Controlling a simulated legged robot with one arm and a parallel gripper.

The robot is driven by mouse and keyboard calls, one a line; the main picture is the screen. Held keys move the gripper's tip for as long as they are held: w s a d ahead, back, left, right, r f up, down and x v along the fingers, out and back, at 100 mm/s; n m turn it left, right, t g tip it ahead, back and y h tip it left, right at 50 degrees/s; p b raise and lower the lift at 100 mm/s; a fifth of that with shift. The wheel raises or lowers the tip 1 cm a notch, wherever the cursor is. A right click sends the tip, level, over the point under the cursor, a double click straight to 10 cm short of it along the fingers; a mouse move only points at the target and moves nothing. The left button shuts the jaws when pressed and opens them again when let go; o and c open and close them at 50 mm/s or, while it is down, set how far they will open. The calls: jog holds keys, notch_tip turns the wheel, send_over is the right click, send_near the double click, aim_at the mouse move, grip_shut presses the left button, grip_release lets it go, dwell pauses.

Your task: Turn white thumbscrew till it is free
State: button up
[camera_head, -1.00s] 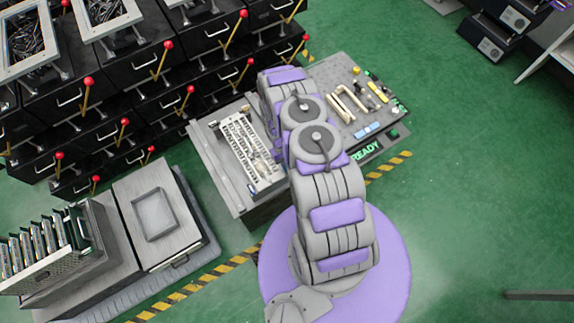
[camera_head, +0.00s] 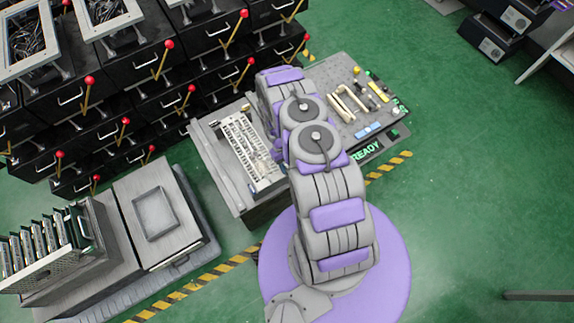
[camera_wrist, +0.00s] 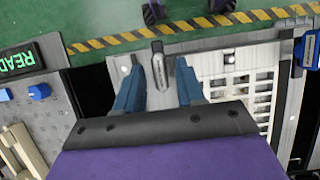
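In the wrist view my gripper (camera_wrist: 160,62) points toward the top of the picture, with its two blue fingers spread apart. A narrow grey piece with a light centre (camera_wrist: 161,70) shows in the gap between the fingers, and I see no clear contact with it. A small whitish round spot (camera_wrist: 124,69) lies beside the left finger. I cannot tell for sure which of these, if either, is the white thumbscrew. In the head view my arm covers the middle of the workbench, and my gripper is hidden there.
The workbench (camera_head: 215,165) carries a white slotted panel (camera_head: 245,150), which also shows in the wrist view (camera_wrist: 237,92). Beige handles (camera_head: 347,103), blue blocks (camera_head: 368,130) and a green READY display (camera_head: 365,150) are on its right part. Black drawers with red-knobbed levers (camera_head: 188,90) stand behind.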

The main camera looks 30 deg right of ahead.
jog(key=p+v, duration=0.1)
jog(key=v, duration=1.6)
jog(key=shift+w+p, duration=0.2)
jog(key=shift+p, duration=0.15)
jog(key=shift+r, duration=0.1)
jog(key=s+a+r, duration=0.2)
jog(key=r, duration=0.8)
jog(key=s+a+r+t+b, duration=0.1)
jog(key=s+a+r, duration=0.1)
jog(key=r, duration=0.7)
jog(key=s+a+r, duration=0.2)
jog(key=s+r, duration=0.1)
jog(key=r, duration=0.7)
jog(key=s+a+r, duration=0.2)
jog(key=s+r, duration=0.2)
jog(key=s, duration=0.4)
jog(key=s+a+r+t, duration=0.1)
jog(key=s+r, duration=0.3)
jog(key=s, duration=0.4)
jog(key=s+a+r+b, duration=0.1)
jog(key=s+r, duration=0.3)
jog(key=s, duration=0.5)
jog(key=shift+a+r+t, duration=0.3)
jog(key=shift+a, duration=0.55)
